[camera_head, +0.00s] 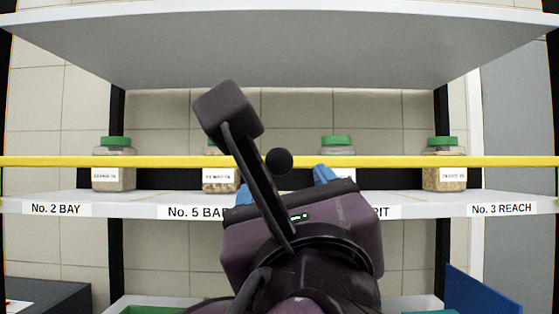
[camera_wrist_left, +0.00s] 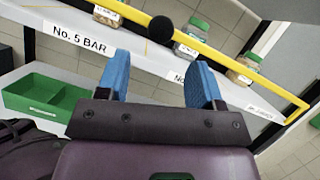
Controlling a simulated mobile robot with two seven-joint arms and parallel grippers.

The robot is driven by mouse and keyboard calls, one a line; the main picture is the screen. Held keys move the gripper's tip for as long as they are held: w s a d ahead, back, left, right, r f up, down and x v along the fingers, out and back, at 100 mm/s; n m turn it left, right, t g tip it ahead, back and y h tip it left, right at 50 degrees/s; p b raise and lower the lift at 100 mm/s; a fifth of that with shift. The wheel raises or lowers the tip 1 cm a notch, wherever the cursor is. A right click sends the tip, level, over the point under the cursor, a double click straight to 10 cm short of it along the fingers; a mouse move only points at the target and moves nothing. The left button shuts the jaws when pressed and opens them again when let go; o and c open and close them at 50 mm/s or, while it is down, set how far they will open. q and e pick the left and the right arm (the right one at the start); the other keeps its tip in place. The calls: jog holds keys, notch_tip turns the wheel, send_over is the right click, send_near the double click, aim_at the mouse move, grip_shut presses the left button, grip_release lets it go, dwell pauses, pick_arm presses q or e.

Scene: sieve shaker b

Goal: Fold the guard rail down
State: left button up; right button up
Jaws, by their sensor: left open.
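The yellow guard rail (camera_head: 400,161) runs level across the front of the shelf, above the label strip, in the head view. A black ball knob (camera_head: 279,161) sits on it near the middle. In the left wrist view the rail (camera_wrist_left: 222,62) slants down to the right and bends back at its right end; the knob (camera_wrist_left: 160,29) shows there too. My left gripper (camera_head: 284,183) is open and empty, its blue fingers pointing toward the rail. In the wrist view the knob is beyond the gap between the fingertips (camera_wrist_left: 160,62). My arm hides part of the shelf front. My right gripper is not seen.
Several green-lidded jars (camera_head: 114,168) stand on the labelled shelf (camera_head: 120,203) behind the rail. A grey upper shelf (camera_head: 280,50) hangs above. A green tray (camera_wrist_left: 42,95) lies lower left in the wrist view. A blue panel (camera_head: 480,290) stands at lower right.

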aim_at(280, 169)
pick_arm(q)
jog(key=p+x, duration=0.2)
jog(key=x, duration=0.6)
jog(key=shift+c, duration=0.2)
jog(key=shift+f, duration=0.1)
grip_shut()
